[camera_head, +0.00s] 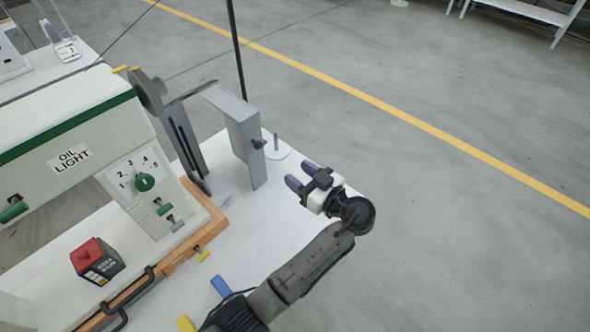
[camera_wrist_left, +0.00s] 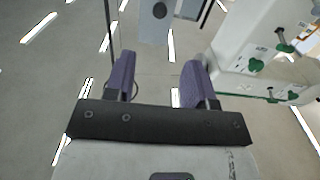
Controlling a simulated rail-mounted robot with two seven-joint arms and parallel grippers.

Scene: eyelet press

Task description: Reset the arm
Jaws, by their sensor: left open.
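My left gripper (camera_head: 301,174) has two purple fingers and is open and empty. It is over the right part of the white table (camera_head: 270,220), to the right of the machine's grey metal bracket (camera_head: 245,140). Its fingers point up and left in the head view and do not touch anything that I can see. In the left wrist view the two fingers of the left gripper (camera_wrist_left: 159,68) stand apart with nothing between them. My right gripper is not in view.
The white press (camera_head: 70,130) with a green stripe, an "OIL LIGHT" label and a green dial (camera_head: 144,182) fills the left. A red-topped switch box (camera_head: 97,262) is at its front. A thin dark pole (camera_head: 237,50) rises behind. Open grey floor lies right.

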